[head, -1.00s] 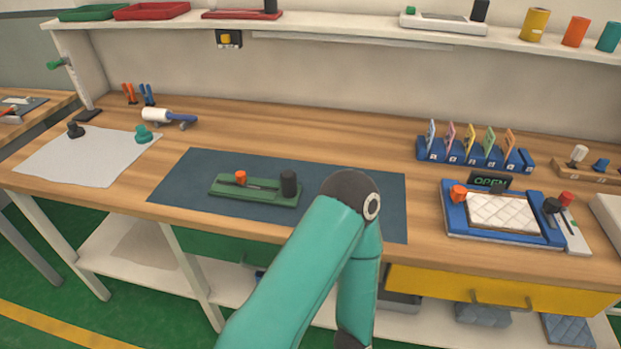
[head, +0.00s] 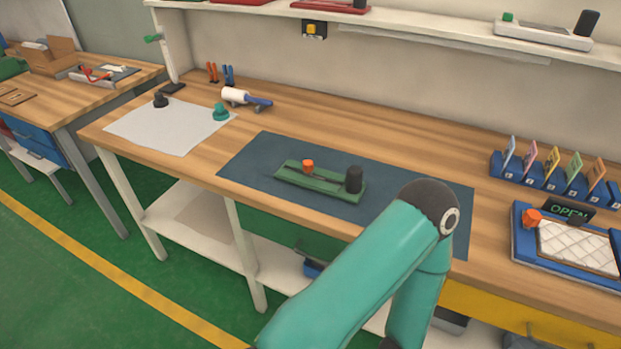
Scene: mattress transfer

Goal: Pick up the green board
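The green board (head: 322,184) lies flat on a dark blue mat (head: 262,157) on the wooden bench. It carries an orange knob near its left end and a black cylinder at its right end. A teal arm of mine rises at the lower middle, its elbow just right of the board and over the mat. The gripper of that arm is outside the picture. No gripper shows in the head view, and nothing touches the board.
A white sheet (head: 160,127) with a black and a teal knob lies left of the mat. A roller (head: 246,98) lies behind it. A blue tray with a white quilted pad (head: 577,247) and a card rack (head: 553,180) stand right.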

